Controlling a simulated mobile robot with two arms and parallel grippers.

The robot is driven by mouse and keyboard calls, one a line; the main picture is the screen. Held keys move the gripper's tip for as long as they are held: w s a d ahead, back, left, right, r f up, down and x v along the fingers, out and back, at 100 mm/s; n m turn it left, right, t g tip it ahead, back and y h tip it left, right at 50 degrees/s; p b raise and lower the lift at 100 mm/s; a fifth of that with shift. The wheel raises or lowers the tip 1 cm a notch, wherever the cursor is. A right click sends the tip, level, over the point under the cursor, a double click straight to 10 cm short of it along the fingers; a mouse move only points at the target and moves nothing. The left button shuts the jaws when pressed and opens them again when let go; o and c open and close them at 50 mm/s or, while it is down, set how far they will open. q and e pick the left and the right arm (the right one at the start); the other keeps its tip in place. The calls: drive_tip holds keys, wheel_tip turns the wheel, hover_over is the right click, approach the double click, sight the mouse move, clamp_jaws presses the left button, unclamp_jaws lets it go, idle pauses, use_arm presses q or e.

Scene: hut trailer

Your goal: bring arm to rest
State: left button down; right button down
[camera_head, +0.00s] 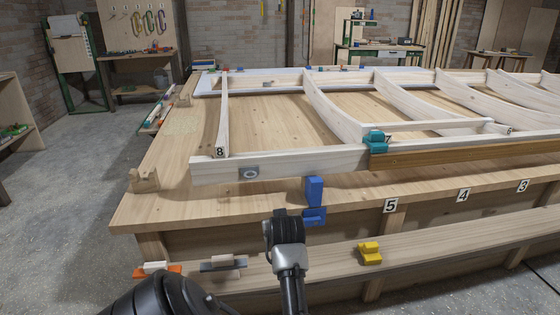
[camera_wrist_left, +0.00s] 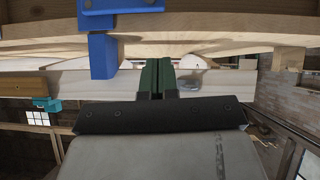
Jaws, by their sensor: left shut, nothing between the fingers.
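My left arm (camera_head: 288,258) rises from the bottom of the head view and ends in front of the workbench edge, just below and left of the blue clamp. Its fingers cannot be made out there. In the left wrist view my left gripper (camera_wrist_left: 156,78) has its dark green fingers together with nothing between them. The blue clamp (camera_head: 314,190) sits on the bench edge, and in the wrist view it (camera_wrist_left: 103,50) is left of the fingers. Whether the fingers touch anything cannot be told. My right gripper is not in view.
The wide wooden workbench (camera_head: 165,190) carries a pale timber frame (camera_head: 330,160) with curved ribs. A teal clamp (camera_head: 376,143) grips the frame. The lower ledge holds a yellow clamp (camera_head: 370,253), a grey-bladed tool (camera_head: 223,263) and an orange-and-white tool (camera_head: 155,269). The floor at left is clear.

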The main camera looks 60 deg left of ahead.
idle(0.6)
